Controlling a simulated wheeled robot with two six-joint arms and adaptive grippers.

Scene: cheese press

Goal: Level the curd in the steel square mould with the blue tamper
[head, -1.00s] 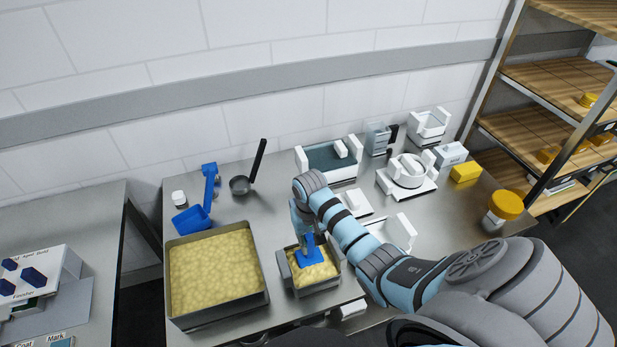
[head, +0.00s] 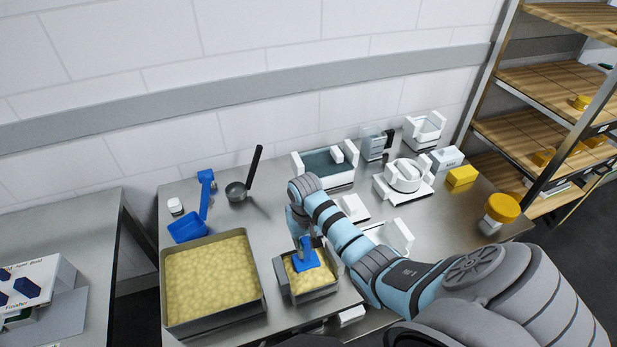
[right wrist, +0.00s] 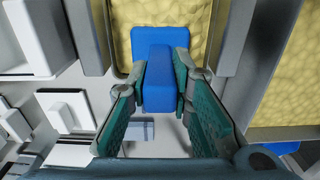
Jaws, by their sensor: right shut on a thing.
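The steel square mould (head: 322,293) stands at the front of the table in the head view, with pale yellow curd (head: 292,272) in it. My right gripper (head: 304,240) is shut on the blue tamper (head: 308,260), whose blue plate is at the curd in the mould. In the right wrist view the two fingers (right wrist: 163,85) grip the tamper's upright handle (right wrist: 158,90), with curd (right wrist: 112,35) showing beside the plate. Whether the plate presses on the curd or hovers just over it I cannot tell. My left gripper is not in view.
A large steel tray (head: 215,321) of curd stands left of the mould. A blue scoop (head: 188,226) and a black-handled ladle (head: 237,191) lie behind it. White fixtures (head: 402,178) and a yellow-lidded jar (head: 500,212) stand to the right.

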